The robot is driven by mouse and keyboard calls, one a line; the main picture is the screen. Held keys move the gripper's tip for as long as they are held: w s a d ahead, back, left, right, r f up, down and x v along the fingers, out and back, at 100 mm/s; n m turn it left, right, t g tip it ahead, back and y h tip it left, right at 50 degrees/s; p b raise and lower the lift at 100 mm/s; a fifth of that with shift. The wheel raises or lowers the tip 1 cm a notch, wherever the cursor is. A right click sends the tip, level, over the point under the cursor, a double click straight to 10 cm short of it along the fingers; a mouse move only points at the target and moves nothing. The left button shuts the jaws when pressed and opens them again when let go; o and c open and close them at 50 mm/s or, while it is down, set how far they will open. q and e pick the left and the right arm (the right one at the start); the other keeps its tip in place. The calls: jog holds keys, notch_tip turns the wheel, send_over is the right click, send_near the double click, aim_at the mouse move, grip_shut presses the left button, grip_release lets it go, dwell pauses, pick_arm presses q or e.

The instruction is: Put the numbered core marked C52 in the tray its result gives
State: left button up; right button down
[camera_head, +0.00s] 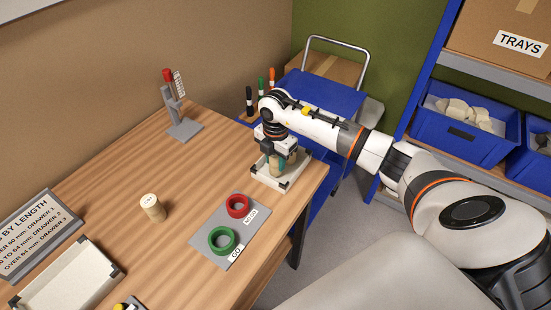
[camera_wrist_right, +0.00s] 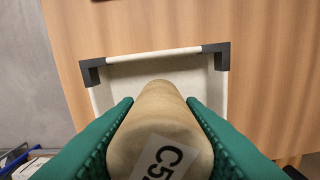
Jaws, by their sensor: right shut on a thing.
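My right gripper (camera_head: 277,166) is shut on a pale tan core, which also fills the lower middle of the right wrist view (camera_wrist_right: 160,110). The core's white label reads "C5" and its last digit is cut off. The green finger pads press on both its sides. The gripper holds the core over a cream tray with dark corners (camera_head: 267,182) at the table's right end; the tray also shows in the wrist view (camera_wrist_right: 150,53). I cannot tell whether the core touches the tray's floor. My left gripper is not in view.
A second labelled core (camera_head: 152,207) stands upright mid-table. A grey plate (camera_head: 232,231) bears a red NO-GO ring (camera_head: 238,206) and a green GO ring (camera_head: 222,240). A grey gauge stand (camera_head: 180,118), a length sign (camera_head: 38,236) and another tray (camera_head: 70,281) are further left.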

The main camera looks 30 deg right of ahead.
jog(key=shift+f, duration=0.2)
jog(key=shift+f+b, duration=0.3)
jog(key=shift+b, duration=0.05)
jog(key=shift+f, duration=0.25)
jog(key=shift+r, duration=0.1)
jog(key=c, duration=0.9)
grip_release()
notch_tip(320, 180, up, 7)
jog(key=p, duration=0.5)
jog(key=shift+r, duration=0.1)
